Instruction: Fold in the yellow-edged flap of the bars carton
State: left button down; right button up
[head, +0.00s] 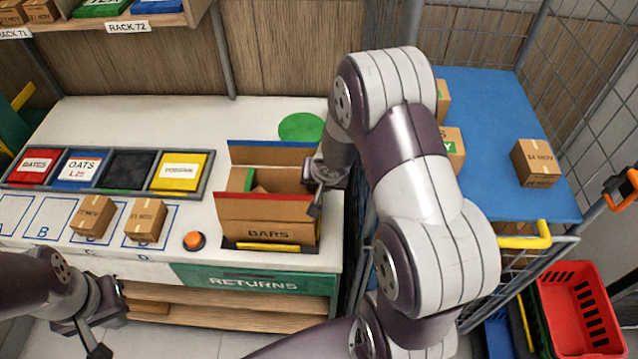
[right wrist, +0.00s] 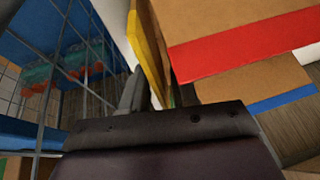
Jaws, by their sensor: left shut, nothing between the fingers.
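The bars carton (head: 266,232) stands on the white counter with its top open. Its blue-edged flap (head: 270,145) is raised at the back and its red-edged flap (head: 265,197) at the front. The yellow-edged flap (right wrist: 148,55) shows in the right wrist view, standing out at the carton's side. My right gripper (head: 316,192) is at the carton's right side. One finger (right wrist: 134,92) shows close beside the yellow-edged flap; I cannot tell if they touch. The other finger is hidden. My left gripper (head: 98,347) is shut and empty, low at the left, away from the carton.
Two small cartons (head: 92,215) (head: 146,220) stand on the marked squares at left, near a tray of bins (head: 110,170). An orange button (head: 194,240) lies left of the bars carton. A blue-topped cart (head: 490,110) with small cartons stands at right.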

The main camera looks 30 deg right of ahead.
jog(key=c, duration=0.3)
jog(key=shift+a+r, duration=0.1)
jog(key=shift+a, duration=0.1)
grip_shut()
jog(key=shift+w+f+g+h+b, duration=0.1)
jog(key=shift+f+g+h+b, duration=0.2)
jog(key=shift+b, duration=0.4)
jog(key=h+b, duration=0.1)
jog(key=b, duration=0.1)
jog(key=a+g+h+b, duration=0.1)
jog(key=b, duration=0.2)
jog(key=shift+w+r+n+g+h, duration=0.1)
jog(key=shift+r+n+g+h, duration=0.2)
jog(key=shift+n+h, duration=0.1)
jog(key=shift+f, duration=0.1)
